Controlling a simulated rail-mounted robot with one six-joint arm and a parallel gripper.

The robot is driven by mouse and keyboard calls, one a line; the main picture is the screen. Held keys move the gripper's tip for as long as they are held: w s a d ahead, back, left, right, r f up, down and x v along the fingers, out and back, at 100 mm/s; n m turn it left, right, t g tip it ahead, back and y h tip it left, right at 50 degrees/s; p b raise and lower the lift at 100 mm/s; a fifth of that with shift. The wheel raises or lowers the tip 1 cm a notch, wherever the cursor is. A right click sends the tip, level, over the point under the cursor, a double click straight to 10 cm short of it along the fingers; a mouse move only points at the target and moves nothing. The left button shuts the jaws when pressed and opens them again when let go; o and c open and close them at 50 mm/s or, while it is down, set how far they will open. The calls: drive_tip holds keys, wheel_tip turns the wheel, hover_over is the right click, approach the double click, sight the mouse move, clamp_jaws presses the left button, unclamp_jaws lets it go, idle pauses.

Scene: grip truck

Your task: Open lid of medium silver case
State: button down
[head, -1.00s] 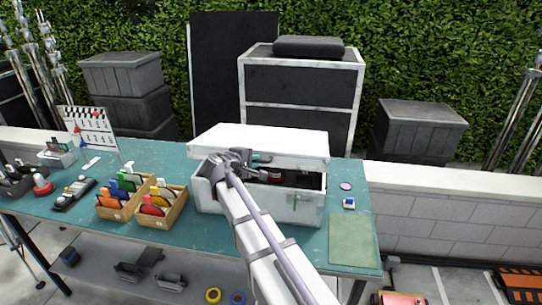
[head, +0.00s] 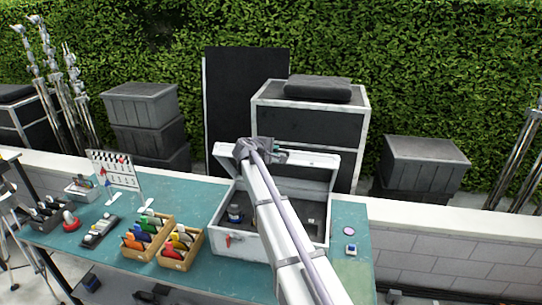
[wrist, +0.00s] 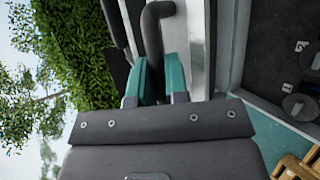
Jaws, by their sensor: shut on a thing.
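The silver case (head: 248,247), pale and box-shaped, stands on the teal table. Its lid (head: 322,162) is hinged at the back and stands raised and steep, so the dark inside shows. My gripper (head: 278,157) is at the lid's upper edge. In the wrist view, the teal fingers (wrist: 155,82) are shut on a dark curved handle (wrist: 158,22) beside the pale lid panel (wrist: 196,55). A small bottle-like item (head: 234,213) and other small things lie inside the case. My arm hides part of the interior and front wall.
Wooden boxes of coloured items (head: 183,257) stand left of the case, with a clapboard (head: 114,168) farther left. A small blue-and-white item (head: 350,249) and a purple disc (head: 348,231) lie to the right. A dark cabinet (head: 308,125) stands behind.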

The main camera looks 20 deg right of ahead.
drive_tip(key=shift+w+d+r, duration=0.15)
drive_tip(key=shift+w+r, duration=0.05)
drive_tip(key=shift+w, duration=0.05)
drive_tip(key=c, duration=1.1)
unclamp_jaws()
drive_tip(key=shift+c, duration=0.2)
drive_tip(key=shift+s, duration=0.1)
drive_tip(key=shift+r, duration=0.1)
drive_tip(key=shift+s+a+r+p, duration=0.15)
drive_tip(key=shift+s+a+p, duration=0.05)
drive_tip(key=shift+a+p, duration=0.15)
drive_tip(key=s+a, duration=0.7)
drive_tip(key=a, duration=0.5)
drive_tip(key=shift+s+r+p, duration=0.2)
drive_tip(key=shift+r+p, duration=0.15)
drive_tip(key=shift+r, duration=0.05)
